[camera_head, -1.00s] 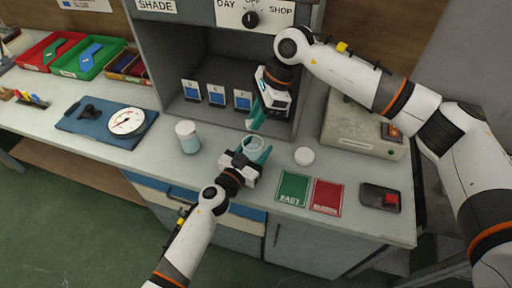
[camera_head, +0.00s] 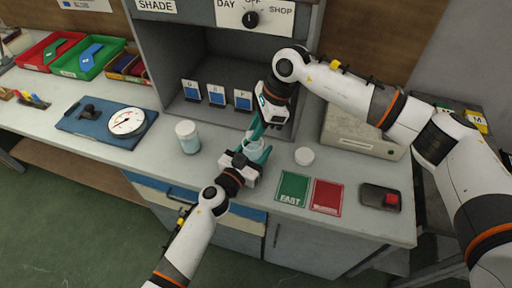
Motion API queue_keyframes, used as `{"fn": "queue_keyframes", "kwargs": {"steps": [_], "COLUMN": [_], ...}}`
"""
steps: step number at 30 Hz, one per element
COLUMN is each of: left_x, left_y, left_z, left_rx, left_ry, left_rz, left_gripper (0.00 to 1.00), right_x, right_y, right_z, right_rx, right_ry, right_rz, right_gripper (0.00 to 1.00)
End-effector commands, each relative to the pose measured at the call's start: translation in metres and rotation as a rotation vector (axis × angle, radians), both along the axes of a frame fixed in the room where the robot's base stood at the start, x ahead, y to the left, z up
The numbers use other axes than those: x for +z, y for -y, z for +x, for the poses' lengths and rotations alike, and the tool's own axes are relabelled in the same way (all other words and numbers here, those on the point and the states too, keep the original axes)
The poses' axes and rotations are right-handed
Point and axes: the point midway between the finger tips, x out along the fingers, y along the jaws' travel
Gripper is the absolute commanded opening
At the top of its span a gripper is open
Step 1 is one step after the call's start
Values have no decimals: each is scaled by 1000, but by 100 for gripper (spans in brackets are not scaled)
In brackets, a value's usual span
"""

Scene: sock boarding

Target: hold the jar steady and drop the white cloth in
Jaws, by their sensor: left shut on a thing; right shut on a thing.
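A clear open jar (camera_head: 253,146) stands near the front of the grey bench. My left gripper (camera_head: 255,154), coming from the lower edge, is shut on the jar from the front. My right gripper (camera_head: 256,132) points down from above, with its teal fingertips right at the jar's mouth. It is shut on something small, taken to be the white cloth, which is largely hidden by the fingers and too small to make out. I cannot tell whether any of it is inside the rim.
A round white lid (camera_head: 304,156) lies to the right of the jar. A lidded jar (camera_head: 187,137) stands to the left. Green (camera_head: 292,188) and red (camera_head: 327,196) cards lie in front. The grey booth (camera_head: 205,62) stands behind, a beige box (camera_head: 358,135) to the right.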

Motion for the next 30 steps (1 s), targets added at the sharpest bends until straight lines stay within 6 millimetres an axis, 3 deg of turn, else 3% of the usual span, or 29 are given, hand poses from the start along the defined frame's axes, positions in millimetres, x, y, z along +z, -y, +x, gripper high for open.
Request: {"fn": "queue_keyframes", "kwargs": {"steps": [3,4,9,20,30], "left_x": [-1,-1,-1,-1,-1], "left_y": [0,0,0,0,0], "left_z": [0,0,0,0,0], "left_rx": [0,0,0,0,0], "left_ry": [-1,-1,-1,-2,-2], "left_rz": [1,1,1,1,1], "left_gripper": [27,27,27,27,27], "right_x": [0,0,0,7,68], "right_y": [0,0,0,3,28], "right_z": [0,0,0,1,7], "right_rx": [0,0,0,-2,-3], "right_ry": [0,0,0,1,4], "right_rz": [0,0,0,1,0], "right_gripper": [0,21,45,45,45]}}
